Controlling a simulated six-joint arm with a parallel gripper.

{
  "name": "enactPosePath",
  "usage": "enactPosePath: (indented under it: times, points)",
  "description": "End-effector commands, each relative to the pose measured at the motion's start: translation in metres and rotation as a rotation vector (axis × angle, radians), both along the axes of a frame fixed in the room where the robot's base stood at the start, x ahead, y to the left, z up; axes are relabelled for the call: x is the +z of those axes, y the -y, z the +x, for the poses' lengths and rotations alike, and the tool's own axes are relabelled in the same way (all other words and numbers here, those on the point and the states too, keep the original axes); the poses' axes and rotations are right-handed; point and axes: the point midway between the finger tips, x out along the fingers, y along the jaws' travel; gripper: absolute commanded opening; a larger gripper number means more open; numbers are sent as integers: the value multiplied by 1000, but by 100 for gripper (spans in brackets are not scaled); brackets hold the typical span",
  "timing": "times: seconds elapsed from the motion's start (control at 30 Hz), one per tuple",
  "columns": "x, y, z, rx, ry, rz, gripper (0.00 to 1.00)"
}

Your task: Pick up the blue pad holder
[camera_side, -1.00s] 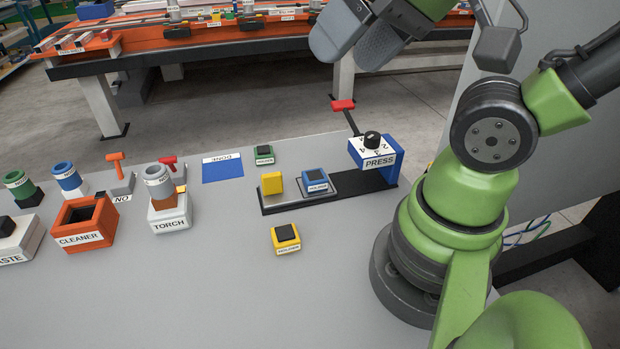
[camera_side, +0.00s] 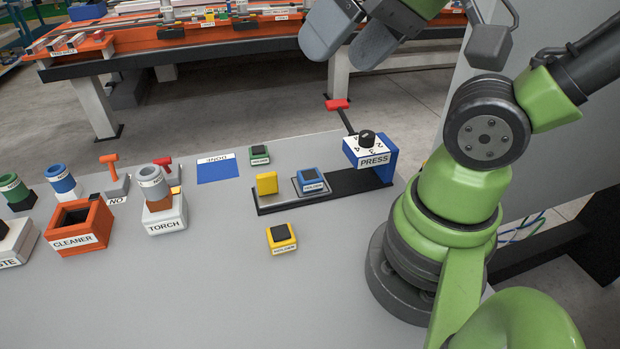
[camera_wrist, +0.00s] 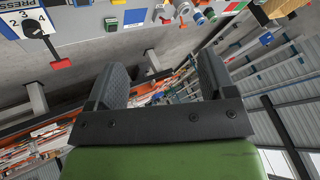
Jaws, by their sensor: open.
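The blue pad holder (camera_side: 311,181) is a small blue block with a dark pad on top and a HOLDER label. It sits on a grey plate on the black base of the press (camera_side: 372,153), between a yellow block and the press. My gripper (camera_side: 352,32) is at the top of the side view, high above and behind the press, with its two grey fingers apart and nothing between them. In the wrist view my gripper (camera_wrist: 165,85) is also open and empty. I cannot make out the blue holder for certain in the wrist view.
A yellow block (camera_side: 267,184) stands left of the blue holder. A green holder (camera_side: 260,155) is behind it and a yellow holder (camera_side: 281,238) in front. The press has a red-tipped lever (camera_side: 337,104). A torch (camera_side: 165,208) and orange cleaner box (camera_side: 80,225) stand left.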

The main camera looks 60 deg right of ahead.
Motion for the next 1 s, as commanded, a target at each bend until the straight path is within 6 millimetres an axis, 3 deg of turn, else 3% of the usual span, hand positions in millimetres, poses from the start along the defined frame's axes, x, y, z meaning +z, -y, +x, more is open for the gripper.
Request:
enactPosePath:
  times: [0.17,0.47,0.73,1.0]
  points:
    - [-3,4,10,38,-49,-53,77]
    - [-40,30,68,332,-334,-340,77]
    - [-110,60,114,707,-620,-527,77]
    - [-180,82,130,1037,-821,-596,77]
